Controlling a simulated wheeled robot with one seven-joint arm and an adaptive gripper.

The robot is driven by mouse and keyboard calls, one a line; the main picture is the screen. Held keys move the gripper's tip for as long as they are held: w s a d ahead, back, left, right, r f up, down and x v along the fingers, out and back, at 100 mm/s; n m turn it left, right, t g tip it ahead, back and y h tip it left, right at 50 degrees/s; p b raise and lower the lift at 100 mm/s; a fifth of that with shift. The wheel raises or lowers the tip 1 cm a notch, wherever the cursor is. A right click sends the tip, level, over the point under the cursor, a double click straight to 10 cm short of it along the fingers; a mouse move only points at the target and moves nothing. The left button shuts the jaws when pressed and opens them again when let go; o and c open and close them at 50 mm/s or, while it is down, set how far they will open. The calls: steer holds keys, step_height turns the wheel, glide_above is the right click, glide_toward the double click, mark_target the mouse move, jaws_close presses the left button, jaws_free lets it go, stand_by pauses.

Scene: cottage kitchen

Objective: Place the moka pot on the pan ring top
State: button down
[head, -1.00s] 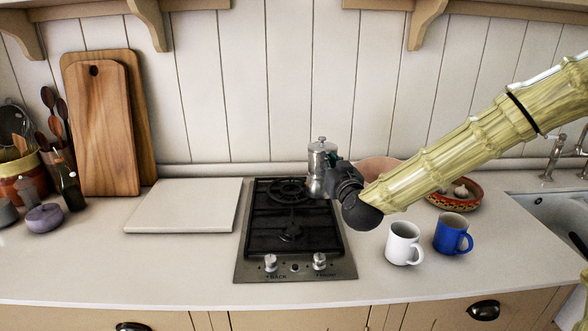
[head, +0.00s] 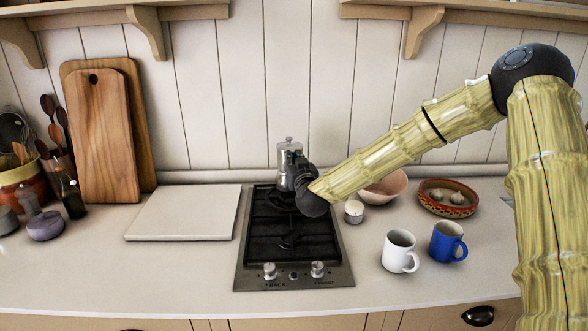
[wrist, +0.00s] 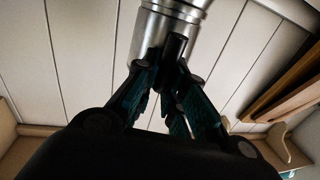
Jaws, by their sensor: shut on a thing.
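The silver moka pot (head: 288,170) is upright over the back burner of the black hob (head: 262,235). My gripper (head: 301,174) is to its right and shut on its handle side. In the wrist view the pot's metal body (wrist: 158,28) is at the top, with the dark handle (wrist: 176,48) between my fingers (wrist: 168,85). The back pan ring is partly hidden behind the gripper and pot. I cannot tell whether the pot's base touches it.
A white mug (head: 399,251) and a blue mug (head: 447,241) stand right of the hob. A small white cup (head: 354,211), a pink bowl (head: 385,187) and a patterned bowl (head: 449,197) are behind them. A pale board (head: 184,212) lies left of the hob.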

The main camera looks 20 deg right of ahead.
step_height(320, 180, down, 3)
steer(key=shift+w+f+p, duration=0.1)
steer(key=shift+f+p, duration=0.1)
steer(key=shift+p, duration=0.4)
steer(key=shift+a, duration=0.1)
steer(key=c, duration=1.5)
jaws_free()
steer(key=shift+f, duration=0.1)
steer(key=s+b, duration=0.1)
steer(key=s, duration=0.3)
steer(key=s+a+b, duration=0.1)
steer(key=s, duration=0.7)
steer(key=shift+a+b, duration=0.15)
steer(key=shift+b, duration=0.25)
